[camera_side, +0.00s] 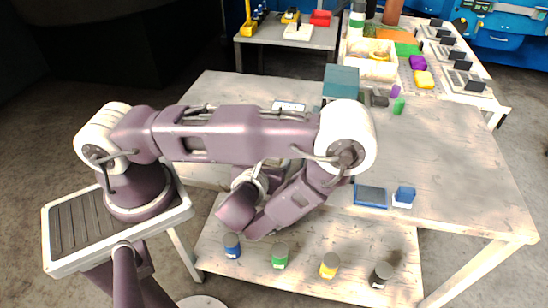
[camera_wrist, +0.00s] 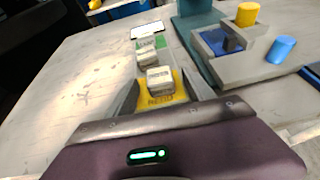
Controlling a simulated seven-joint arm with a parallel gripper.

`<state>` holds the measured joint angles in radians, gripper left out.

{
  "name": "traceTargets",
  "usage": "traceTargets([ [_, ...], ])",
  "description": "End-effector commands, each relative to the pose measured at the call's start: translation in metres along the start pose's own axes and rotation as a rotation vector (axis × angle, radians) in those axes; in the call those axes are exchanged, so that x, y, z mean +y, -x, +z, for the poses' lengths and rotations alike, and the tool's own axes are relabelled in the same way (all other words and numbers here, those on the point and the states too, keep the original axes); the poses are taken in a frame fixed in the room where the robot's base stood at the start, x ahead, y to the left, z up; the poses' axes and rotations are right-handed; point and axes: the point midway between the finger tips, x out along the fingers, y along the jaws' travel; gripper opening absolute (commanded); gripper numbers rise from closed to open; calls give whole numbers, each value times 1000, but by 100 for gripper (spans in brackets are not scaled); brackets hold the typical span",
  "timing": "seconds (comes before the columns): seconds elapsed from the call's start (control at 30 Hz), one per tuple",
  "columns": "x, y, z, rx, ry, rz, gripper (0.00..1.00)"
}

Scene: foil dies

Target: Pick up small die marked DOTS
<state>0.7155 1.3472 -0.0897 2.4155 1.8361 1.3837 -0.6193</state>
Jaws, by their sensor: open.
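Two small pale, silvery die blocks show in the wrist view. The nearer die (camera_wrist: 160,74) sits on a yellow pad (camera_wrist: 162,100) whose dark lettering I cannot read surely. The farther die (camera_wrist: 148,56) stands just beyond, by a green patch (camera_wrist: 150,43). I cannot read DOTS on either. My gripper (camera_wrist: 162,80) is open, with one finger on each side of the nearer die and yellow pad. Whether a finger touches the die, I cannot tell. In the side view my arm hides the gripper and these dies.
A teal stand (camera_wrist: 197,40) and a grey fixture with a blue well (camera_wrist: 222,42) stand close right. A yellow cylinder (camera_wrist: 246,14) is on the fixture, and a blue cylinder (camera_wrist: 281,50) is beside it. The table's left part (camera_wrist: 70,80) is bare.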

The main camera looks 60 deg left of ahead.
Motion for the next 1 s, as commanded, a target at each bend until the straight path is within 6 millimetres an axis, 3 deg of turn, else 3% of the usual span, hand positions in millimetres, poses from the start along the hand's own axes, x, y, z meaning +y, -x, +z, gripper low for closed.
traceTargets([
  [0.13,0,-22,0,1,2,3,62],
  [0.37,0,-24,0,1,1,2,62],
  [0.67,0,-24,0,1,1,3,3],
  [1.0,0,-23,2,0,1,3,0],
])
